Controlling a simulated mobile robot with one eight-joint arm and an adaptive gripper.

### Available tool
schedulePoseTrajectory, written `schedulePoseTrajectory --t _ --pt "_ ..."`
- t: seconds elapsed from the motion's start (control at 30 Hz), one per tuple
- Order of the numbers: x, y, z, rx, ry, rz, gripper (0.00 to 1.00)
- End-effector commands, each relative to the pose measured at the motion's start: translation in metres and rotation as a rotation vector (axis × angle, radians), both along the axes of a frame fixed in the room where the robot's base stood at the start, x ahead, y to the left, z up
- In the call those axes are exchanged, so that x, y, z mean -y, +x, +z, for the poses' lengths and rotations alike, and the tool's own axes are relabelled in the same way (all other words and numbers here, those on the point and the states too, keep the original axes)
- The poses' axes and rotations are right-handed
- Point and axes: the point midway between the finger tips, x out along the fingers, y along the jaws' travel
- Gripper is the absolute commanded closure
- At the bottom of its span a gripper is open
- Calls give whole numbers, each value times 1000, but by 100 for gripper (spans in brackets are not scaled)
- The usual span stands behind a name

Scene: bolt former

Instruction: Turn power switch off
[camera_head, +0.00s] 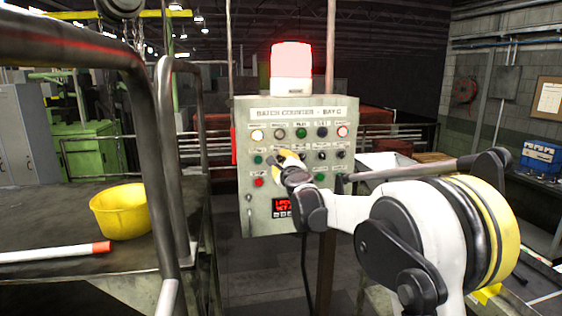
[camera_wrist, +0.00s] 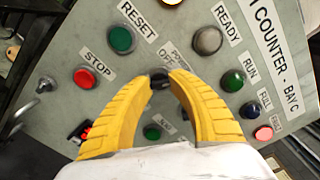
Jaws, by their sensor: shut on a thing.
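The power switch (camera_wrist: 160,79) is a small black rotary knob on the grey control panel (camera_head: 262,216), with a partly covered label reading "POWER" beside it. My gripper (camera_wrist: 160,77) has its two yellow fingers shut on the knob, one on each side, in the wrist view. In the head view my gripper (camera_head: 290,157) reaches the middle of the panel and hides the switch. Which way the knob points is hard to tell.
Close around the fingers are a green RESET button (camera_wrist: 121,39), a red STOP button (camera_wrist: 87,77), a grey READY button (camera_wrist: 207,40) and a green RUN button (camera_wrist: 232,80). A lit red beacon (camera_head: 291,66) tops the panel. A yellow bucket (camera_head: 120,212) stands left behind rails.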

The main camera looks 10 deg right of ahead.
Motion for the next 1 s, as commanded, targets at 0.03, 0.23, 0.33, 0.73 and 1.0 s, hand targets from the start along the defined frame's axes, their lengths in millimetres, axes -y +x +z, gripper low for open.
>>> schedulePoseTrajectory --t 0.03,0.23,0.33,0.73,1.0 --pt "0 0 0 0 -2 0 100" --pt "0 0 0 0 -37 0 100" --pt "0 0 0 0 -83 0 100" --pt "0 0 -1 1 -412 1 100" --pt "0 0 -1 1 -666 0 100"
